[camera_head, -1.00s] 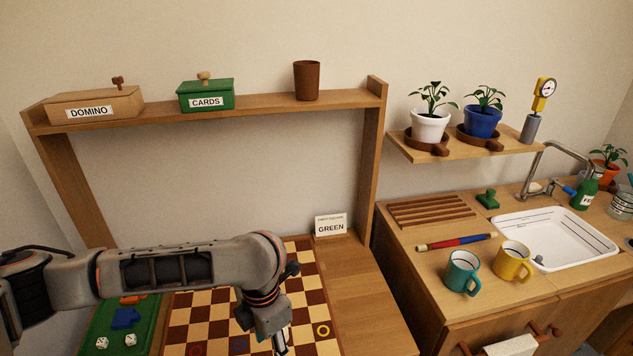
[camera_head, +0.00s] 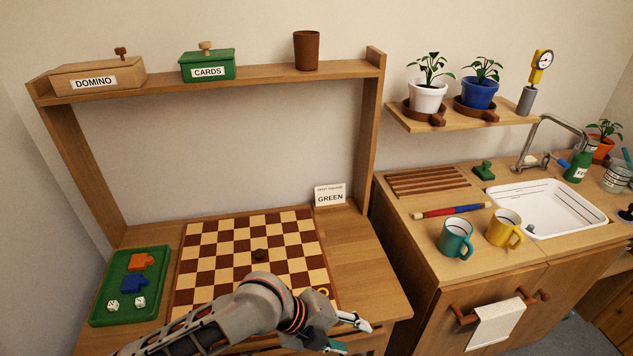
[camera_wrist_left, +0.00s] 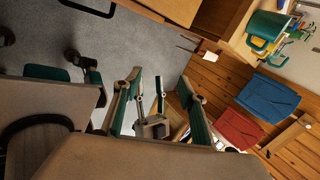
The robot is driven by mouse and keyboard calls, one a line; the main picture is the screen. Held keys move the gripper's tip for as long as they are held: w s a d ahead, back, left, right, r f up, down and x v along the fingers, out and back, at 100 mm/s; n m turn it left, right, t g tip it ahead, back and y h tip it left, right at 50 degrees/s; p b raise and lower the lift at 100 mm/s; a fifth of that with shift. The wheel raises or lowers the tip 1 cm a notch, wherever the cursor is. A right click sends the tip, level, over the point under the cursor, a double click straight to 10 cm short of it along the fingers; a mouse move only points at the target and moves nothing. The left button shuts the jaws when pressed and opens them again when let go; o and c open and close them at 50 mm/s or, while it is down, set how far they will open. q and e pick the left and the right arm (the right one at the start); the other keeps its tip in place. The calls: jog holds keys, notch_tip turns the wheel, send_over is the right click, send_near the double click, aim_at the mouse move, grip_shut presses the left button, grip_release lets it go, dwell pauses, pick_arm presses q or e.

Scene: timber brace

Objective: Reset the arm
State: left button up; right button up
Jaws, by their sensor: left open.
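My left arm comes in from the bottom left in the head view, in front of the table. Its gripper (camera_head: 347,335) is at the table's front right edge, low in the picture, open with nothing held. In the left wrist view the same gripper (camera_wrist_left: 162,95) has its two green-padded fingers spread apart, with floor and furniture showing beyond. The chessboard (camera_head: 210,250) lies behind the arm, which hides its front part. My right gripper does not show in the head view.
A green tray (camera_head: 98,308) with puzzle pieces and dice lies left of the board. Right are a teal mug (camera_head: 456,238), a yellow mug (camera_head: 503,228) and a sink (camera_head: 550,212). A towel (camera_head: 496,322) hangs on the cabinet front. Bare tabletop (camera_head: 355,255) is right of the board.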

pick_arm(q)
jog(key=w+a+f+n+t, duration=0.1)
jog(key=a+f+n+t, duration=0.3)
jog(key=n, duration=0.5)
jog(key=w+a+f+n+t, duration=0.1)
jog(key=a+f+n+t, duration=0.15)
jog(key=a+n, duration=0.4)
jog(key=s+a+f+n+t+y, duration=0.1)
jog(key=s+a+f+n+y, duration=0.1)
jog(key=a+n, duration=0.4)
jog(key=s+a+f+n+t+y, duration=0.1)
jog(key=s+a+f+n+y, duration=0.2)
jog(key=s+a+n, duration=0.3)
jog(key=s+a+f, duration=0.1)
jog(key=a, duration=0.3)
jog(key=shift+a+f, duration=0.25)
jog(key=shift+a, duration=0.05)
